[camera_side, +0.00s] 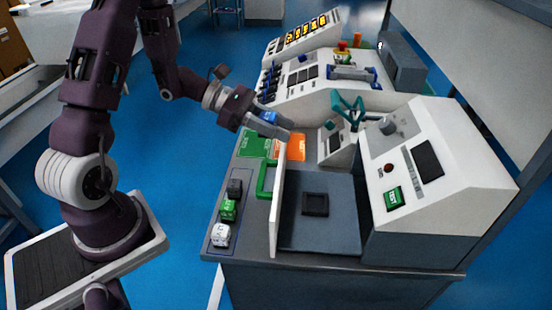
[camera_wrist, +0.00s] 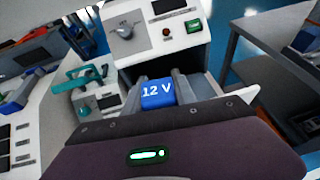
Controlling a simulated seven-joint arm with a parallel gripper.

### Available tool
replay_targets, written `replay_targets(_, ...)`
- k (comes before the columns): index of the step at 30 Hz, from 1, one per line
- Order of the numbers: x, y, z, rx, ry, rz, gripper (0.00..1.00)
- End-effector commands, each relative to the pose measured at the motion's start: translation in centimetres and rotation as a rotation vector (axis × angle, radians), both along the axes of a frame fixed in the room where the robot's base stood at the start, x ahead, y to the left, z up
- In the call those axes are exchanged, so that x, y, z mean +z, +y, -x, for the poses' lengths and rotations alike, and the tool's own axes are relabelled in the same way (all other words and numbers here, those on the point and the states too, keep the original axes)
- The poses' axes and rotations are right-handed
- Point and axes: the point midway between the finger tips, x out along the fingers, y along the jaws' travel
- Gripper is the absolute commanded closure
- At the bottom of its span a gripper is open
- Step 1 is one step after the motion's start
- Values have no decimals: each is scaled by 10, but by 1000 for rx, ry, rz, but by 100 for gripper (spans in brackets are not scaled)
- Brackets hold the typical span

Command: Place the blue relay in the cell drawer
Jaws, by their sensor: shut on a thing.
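The blue relay (camera_wrist: 158,95), marked "12 V", sits between the two fingers of my gripper (camera_wrist: 160,88) in the wrist view. My gripper (camera_side: 276,127) is shut on it. In the side view the relay is a small blue patch (camera_side: 269,117) at the fingers, partly hidden by them. My gripper is above the counter, behind the orange pad. What looks like the cell drawer (camera_side: 341,238) is a dark grey tray with a black square socket (camera_side: 316,204). The socket looks empty. A white upright panel (camera_side: 277,205) with a green handle (camera_side: 264,181) stands at its left side.
A black block (camera_side: 234,187), a green block (camera_side: 228,208) and a white block (camera_side: 221,235) stand in a row at the left. Green (camera_side: 254,145) and orange (camera_side: 296,147) pads lie behind. A teal clamp (camera_side: 348,109) and a white control box (camera_side: 435,165) stand to the right.

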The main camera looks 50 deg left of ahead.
Motion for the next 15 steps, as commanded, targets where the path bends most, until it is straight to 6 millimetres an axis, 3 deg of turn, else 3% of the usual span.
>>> replay_targets(4, 28, 1, 0, 1, -6, -4, 100)
replay_targets(11, 23, 36, -28, 100, 5, -16, 100)
replay_targets(15, 21, 66, -50, 187, 7, -24, 100)
